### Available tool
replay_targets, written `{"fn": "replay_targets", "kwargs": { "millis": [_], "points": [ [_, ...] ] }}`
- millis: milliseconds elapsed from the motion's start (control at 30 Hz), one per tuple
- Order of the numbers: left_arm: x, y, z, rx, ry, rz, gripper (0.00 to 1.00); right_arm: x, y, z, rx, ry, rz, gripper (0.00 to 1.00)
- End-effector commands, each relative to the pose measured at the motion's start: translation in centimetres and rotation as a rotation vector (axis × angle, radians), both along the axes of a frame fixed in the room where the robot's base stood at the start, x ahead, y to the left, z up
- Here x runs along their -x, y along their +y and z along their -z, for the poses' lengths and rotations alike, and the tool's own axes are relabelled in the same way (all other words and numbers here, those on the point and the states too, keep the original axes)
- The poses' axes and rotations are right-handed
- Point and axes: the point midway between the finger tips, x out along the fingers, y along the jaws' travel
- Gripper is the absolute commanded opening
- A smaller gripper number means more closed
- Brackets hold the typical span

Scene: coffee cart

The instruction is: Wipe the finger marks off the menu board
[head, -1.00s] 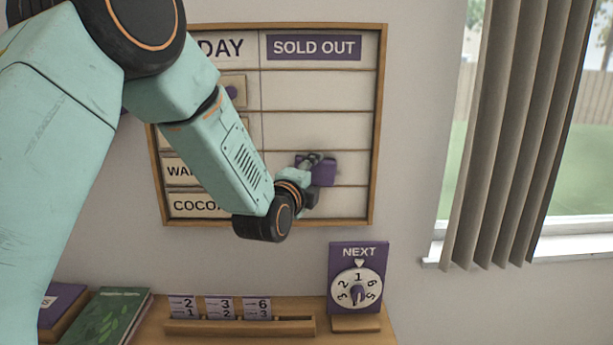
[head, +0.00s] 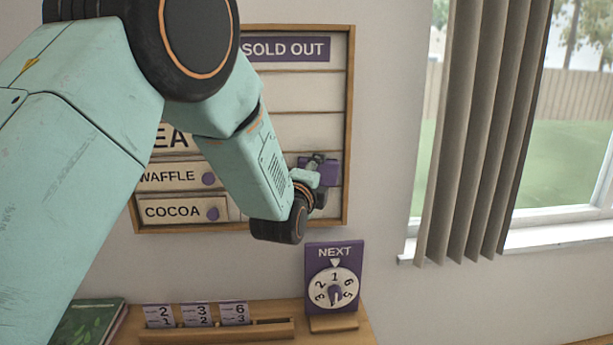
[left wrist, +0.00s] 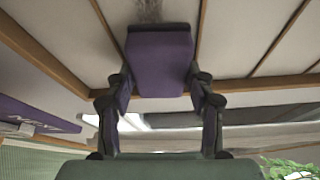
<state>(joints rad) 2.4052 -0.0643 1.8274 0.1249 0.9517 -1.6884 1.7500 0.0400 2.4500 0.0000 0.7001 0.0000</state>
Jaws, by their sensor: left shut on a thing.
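The menu board (head: 300,92) hangs on the wall in a wooden frame, with a SOLD OUT header and WAFFLE and COCOA strips at lower left. My left gripper (head: 317,181) is shut on a purple block (head: 329,172) at the lower right of the board, near the frame's right side. The left wrist view shows the block (left wrist: 160,60) between both fingers, close to the board face; I cannot tell whether it touches. A grey smudge (left wrist: 150,10) shows on the board just beyond the block. My left arm hides much of the board's left part. My right gripper is out of view.
Below the board, a purple NEXT dial (head: 334,282) stands on a wooden shelf beside a rack (head: 230,331) of number cards. A green book (head: 88,325) lies at lower left. A blind (head: 485,130) and window are at right, with bare wall between.

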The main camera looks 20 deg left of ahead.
Motion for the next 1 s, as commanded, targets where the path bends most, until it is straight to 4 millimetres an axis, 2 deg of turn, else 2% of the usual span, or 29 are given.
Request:
{"fn": "replay_targets", "kwargs": {
  "millis": [267,733,1000],
  "points": [
    [-0.5,-0.3,0.0,0.001,0.000,-0.001,0.28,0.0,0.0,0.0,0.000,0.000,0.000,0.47],
    [1.1,2.7,-0.1,0.004,-0.001,-0.005,0.28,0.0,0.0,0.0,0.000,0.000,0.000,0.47],
    [1.5,3.4,-0.1,0.003,-0.001,-0.003,0.28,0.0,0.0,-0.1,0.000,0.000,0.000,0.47]
  ]
}}
